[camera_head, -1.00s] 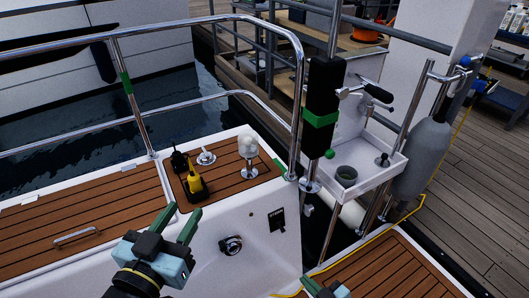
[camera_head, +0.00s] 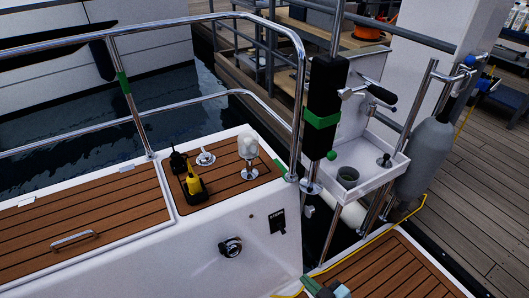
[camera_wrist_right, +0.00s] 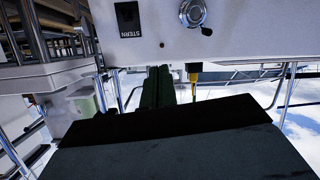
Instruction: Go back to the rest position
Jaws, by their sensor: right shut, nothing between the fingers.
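My right gripper (camera_head: 318,286) shows only at the bottom edge of the head view, right of centre, low over the teak step. In the right wrist view its two dark green fingers (camera_wrist_right: 158,87) are together with nothing between them. They point toward the white hull panel (camera_wrist_right: 230,45), which bears a black STERN switch plate and a round metal fitting. My left gripper is out of the head view.
On the teak deck stand a yellow handheld device (camera_head: 193,183), a metal post with a white top (camera_head: 248,150) and a grab handle (camera_head: 74,238). Steel rails (camera_head: 135,110) cross above. A white tray (camera_head: 352,185) holds a dark cup (camera_head: 347,177). A grey fender (camera_head: 425,160) hangs right.

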